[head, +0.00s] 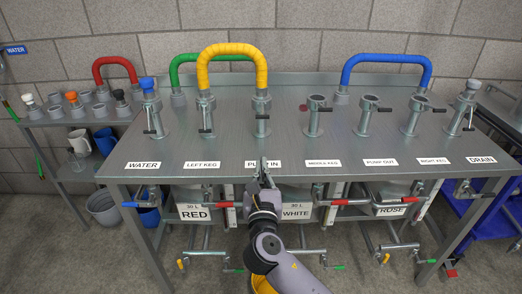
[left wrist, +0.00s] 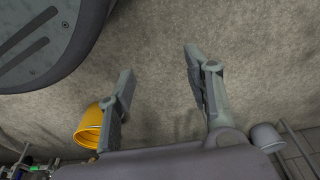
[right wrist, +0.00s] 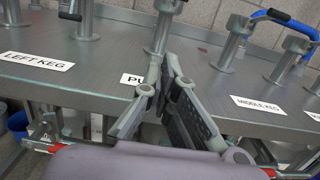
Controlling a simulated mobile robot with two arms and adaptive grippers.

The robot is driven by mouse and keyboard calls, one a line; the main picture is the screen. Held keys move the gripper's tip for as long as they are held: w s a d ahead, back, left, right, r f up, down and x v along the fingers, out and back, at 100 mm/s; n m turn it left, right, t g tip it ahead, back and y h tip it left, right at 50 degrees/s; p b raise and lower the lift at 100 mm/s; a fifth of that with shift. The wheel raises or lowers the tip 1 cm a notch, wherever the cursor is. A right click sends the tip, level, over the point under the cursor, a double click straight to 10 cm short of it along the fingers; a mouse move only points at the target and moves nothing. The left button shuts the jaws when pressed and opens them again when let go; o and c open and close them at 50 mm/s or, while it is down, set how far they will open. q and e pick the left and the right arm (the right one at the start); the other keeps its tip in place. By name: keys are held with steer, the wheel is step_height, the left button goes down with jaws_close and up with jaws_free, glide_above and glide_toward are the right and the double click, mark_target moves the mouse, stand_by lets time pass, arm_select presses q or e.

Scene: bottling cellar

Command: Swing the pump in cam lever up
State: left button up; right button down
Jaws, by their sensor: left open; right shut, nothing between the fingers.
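The yellow hose (head: 232,49) arches from the left keg post (head: 206,119) to the top of the pump in post. The pump in cam lever (head: 262,116) is a short bar on the front of the post; its exact angle is hard to tell. My right gripper (head: 264,163) is shut and empty, in front of the post at the table's front edge. In the right wrist view the post (right wrist: 160,32) rises just beyond the fingertips. My left gripper (left wrist: 158,62) is open and empty above the floor.
The middle keg post (head: 313,120) stands to the right, the water post (head: 154,118) far left. A blue hose (head: 387,61) arches at the back right. Red-handled valves hang below the table front. A yellow bucket (left wrist: 90,126) shows near my left gripper.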

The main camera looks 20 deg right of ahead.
mark_target(262, 112)
steer(key=b+x, duration=0.1)
steer(key=x, duration=0.7)
steer(key=shift+w+d+r, duration=0.1)
steer(key=shift+w, duration=0.15)
steer(key=r, duration=0.2)
steer(key=shift+w+d+r, duration=0.1)
steer(key=shift+w+r, duration=0.15)
steer(key=shift+r, duration=0.05)
arm_select(q)
steer(key=shift+w+r, duration=0.35)
steer(key=shift+r, duration=0.55)
arm_select(e)
steer(key=shift+w+r, duration=0.1)
steer(key=shift+r, duration=0.6)
arm_select(q)
steer(key=shift+p, duration=0.4)
arm_select(e)
steer(key=shift+r, duration=0.1)
